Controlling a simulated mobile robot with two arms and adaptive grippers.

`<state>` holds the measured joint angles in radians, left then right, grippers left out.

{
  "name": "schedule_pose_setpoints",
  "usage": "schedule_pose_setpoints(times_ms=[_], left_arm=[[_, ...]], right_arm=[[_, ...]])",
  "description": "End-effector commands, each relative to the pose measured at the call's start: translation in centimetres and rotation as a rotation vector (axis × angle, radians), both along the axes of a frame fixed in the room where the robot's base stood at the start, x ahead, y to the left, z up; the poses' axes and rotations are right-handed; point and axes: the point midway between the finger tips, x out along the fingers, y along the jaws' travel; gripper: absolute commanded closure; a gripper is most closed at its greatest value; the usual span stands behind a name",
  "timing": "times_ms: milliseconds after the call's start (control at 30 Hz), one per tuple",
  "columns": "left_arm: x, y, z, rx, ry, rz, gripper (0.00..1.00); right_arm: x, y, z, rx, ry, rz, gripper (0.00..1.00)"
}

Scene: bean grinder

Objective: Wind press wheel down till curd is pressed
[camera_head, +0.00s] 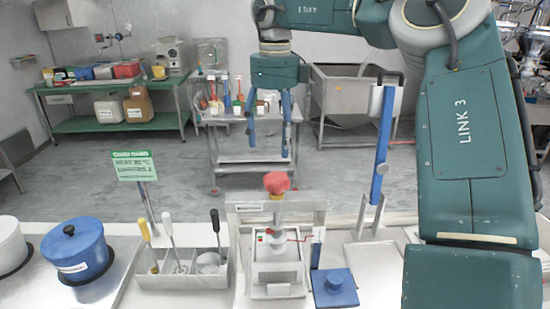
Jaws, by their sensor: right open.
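The curd press (277,272) stands at the front middle of the bench, a pale box-shaped mould under a metal frame. Its red press wheel (277,183) sits on top of a short upright spindle. No curd can be made out, as the mould walls hide the inside. My right gripper (268,148) hangs in from above with its blue fingers pointing down and spread apart, holding nothing. In the picture it is just above the wheel and apart from it; how far it is in depth is hard to tell. My left gripper is out of view.
Left of the press are a tray of tools (185,281) and a blue lidded pot (75,256). Right of it are a blue square block (335,290) and a tall blue-and-metal stand (381,150). A steel cart (252,155) stands behind.

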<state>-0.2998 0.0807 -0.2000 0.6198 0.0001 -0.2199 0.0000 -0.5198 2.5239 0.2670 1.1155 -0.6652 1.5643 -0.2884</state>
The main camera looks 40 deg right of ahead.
Motion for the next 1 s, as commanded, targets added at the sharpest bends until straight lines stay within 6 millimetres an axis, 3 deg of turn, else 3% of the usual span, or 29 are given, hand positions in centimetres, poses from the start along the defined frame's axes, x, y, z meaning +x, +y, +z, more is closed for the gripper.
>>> schedule_pose_setpoints(times_ms=[233,833,1000], left_arm=[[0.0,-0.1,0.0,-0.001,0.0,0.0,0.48],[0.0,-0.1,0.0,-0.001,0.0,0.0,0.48],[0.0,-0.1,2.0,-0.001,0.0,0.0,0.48]], right_arm=[[0.1,0.1,2.7,0.0,-0.002,0.0,0.31],[0.0,0.1,3.0,0.0,0.0,0.001,0.31],[0.0,0.1,5.0,0.0,-0.001,0.001,0.31]])
